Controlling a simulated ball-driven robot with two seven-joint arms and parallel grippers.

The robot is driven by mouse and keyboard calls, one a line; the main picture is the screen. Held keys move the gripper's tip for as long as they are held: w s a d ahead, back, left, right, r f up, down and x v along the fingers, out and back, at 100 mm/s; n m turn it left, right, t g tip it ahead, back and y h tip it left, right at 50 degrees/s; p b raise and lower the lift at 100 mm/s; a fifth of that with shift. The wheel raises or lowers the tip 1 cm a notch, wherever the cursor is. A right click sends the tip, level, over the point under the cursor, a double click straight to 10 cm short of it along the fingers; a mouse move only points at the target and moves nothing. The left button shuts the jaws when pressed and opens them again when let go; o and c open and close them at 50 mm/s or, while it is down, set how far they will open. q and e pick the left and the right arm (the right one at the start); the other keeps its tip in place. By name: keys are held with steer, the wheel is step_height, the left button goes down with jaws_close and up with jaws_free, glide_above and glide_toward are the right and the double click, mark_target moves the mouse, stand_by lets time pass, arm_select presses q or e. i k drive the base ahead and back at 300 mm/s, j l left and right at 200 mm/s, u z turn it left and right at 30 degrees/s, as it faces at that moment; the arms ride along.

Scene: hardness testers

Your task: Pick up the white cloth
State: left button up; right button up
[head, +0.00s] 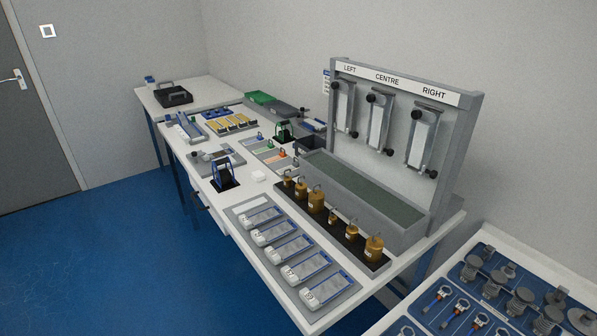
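A small white item (259,176), which looks like the folded white cloth, lies on the white table (225,210). It is right of a black stand with a blue frame (223,174) and behind the grey tray of samples. It is too small to make out its folds. Neither of my grippers shows in the head view.
A grey tray (237,211) with several labelled samples lies at the table's near left. Brass weights (316,200) stand on a black strip beside it. A tester rack (457,150) marked LEFT, CENTRE, RIGHT rises behind. Another table (500,242) with metal parts is at lower right. Blue floor (90,260) is clear at left.

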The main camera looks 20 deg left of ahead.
mark_target(259, 177)
steer(key=i+j+z, duration=0.2)
steer(key=j+z, duration=0.25)
steer(key=j, duration=0.45)
steer(key=j+z, duration=0.4)
steer(key=j, duration=0.45)
